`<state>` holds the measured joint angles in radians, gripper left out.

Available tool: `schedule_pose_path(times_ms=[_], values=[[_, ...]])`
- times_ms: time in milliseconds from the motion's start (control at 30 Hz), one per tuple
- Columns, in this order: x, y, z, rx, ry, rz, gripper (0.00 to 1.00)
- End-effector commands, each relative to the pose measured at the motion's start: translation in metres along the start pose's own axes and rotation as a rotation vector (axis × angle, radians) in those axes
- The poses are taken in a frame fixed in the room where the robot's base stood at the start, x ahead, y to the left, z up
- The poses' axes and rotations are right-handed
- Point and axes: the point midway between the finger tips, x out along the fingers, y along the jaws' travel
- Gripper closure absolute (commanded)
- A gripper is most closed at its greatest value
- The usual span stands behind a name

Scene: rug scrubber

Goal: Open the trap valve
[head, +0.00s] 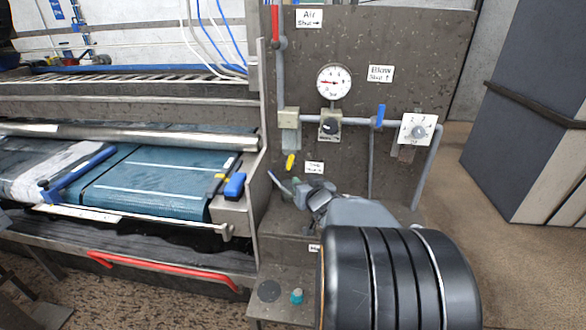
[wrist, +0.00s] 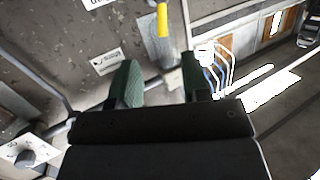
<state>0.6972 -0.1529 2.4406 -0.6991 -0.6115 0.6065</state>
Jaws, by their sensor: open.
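A small yellow lever (head: 290,161) hangs below the pale filter block on the pipe of the grey panel. A small white label (head: 314,167) is to its right; its text is too small to read, so I cannot confirm that this lever is the trap valve. My gripper (head: 297,190) is in front of the panel, just below the lever, open and empty. In the wrist view the yellow lever (wrist: 162,20) lies beyond the gap between the green-padded fingers (wrist: 161,82), apart from them. The label also shows there (wrist: 106,62), left of the fingers.
The panel also carries a red lever (head: 275,25), a round gauge (head: 334,82), a regulator knob (head: 330,126), a blue lever (head: 380,115) and a white dial (head: 417,130). Left is the scrubber bed with a teal rug (head: 150,185). A teal button (head: 297,296) sits low in front.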

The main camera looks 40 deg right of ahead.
Motion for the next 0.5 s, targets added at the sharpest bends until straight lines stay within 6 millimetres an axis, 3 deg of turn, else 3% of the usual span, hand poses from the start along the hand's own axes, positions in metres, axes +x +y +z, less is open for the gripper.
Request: schedule_pose_path(times_ms=[33,200,367,500], values=[[0.001,0.011,0.004,0.020,0.040,-0.023,0.57],[-0.003,0.024,0.003,0.072,0.140,-0.119,0.57],[-0.002,0.026,0.002,0.097,0.177,-0.169,0.57],[0.013,0.023,-0.001,0.102,0.184,-0.182,0.57]])
